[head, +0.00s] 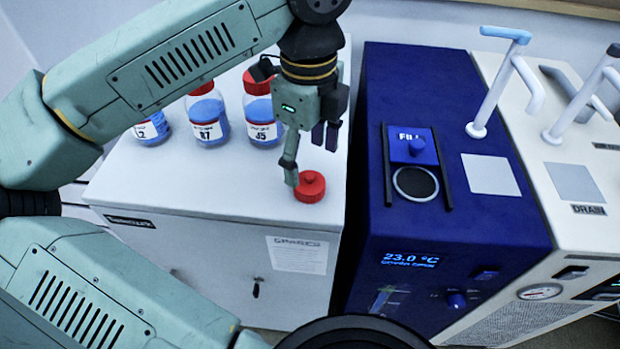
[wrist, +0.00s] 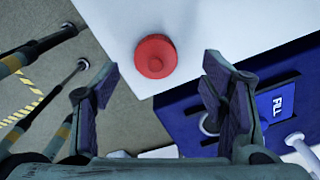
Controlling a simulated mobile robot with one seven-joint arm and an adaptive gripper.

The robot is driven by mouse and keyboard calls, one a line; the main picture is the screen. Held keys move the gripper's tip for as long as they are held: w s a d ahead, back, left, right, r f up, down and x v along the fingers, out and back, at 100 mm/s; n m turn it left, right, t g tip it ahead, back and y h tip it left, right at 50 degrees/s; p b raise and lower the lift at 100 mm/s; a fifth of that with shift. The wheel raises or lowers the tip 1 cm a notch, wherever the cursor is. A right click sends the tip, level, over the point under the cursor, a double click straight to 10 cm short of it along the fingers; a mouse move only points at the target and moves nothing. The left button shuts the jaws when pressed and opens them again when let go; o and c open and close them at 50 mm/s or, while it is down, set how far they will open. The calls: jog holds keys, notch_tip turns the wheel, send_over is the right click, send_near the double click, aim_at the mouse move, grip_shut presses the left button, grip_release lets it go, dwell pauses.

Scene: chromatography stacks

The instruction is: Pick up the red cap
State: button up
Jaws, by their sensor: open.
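The red cap (head: 310,187) lies on the white top of the cabinet, near its front right edge. It is round with a small knob on top. In the wrist view the red cap (wrist: 155,57) lies ahead of and between the two fingers, with nothing touching it. My gripper (head: 311,157) is open and empty, pointing down just above and behind the cap. In the head view one finger overlaps the cap's left edge; in the wrist view my gripper (wrist: 155,95) shows both fingers spread wide apart.
Blue-filled bottles with red caps, labelled R7 (head: 207,115) and J5 (head: 262,118), stand behind and left on the white cabinet (head: 180,190). A blue machine (head: 450,180) with a FILL lid stands to the right across a narrow gap. The cabinet top left of the cap is clear.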

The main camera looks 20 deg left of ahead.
aim_at(307, 174)
jog(key=shift+s+f+p, duration=0.15)
jog(key=shift+f+p, duration=0.3)
jog(key=shift+f, duration=0.85)
jog(key=shift+s+f+p, duration=0.15)
jog(key=shift+f+p, duration=0.25)
jog(key=shift+f, duration=0.85)
jog(key=c, duration=1.1)
jog(key=shift+r, duration=0.1)
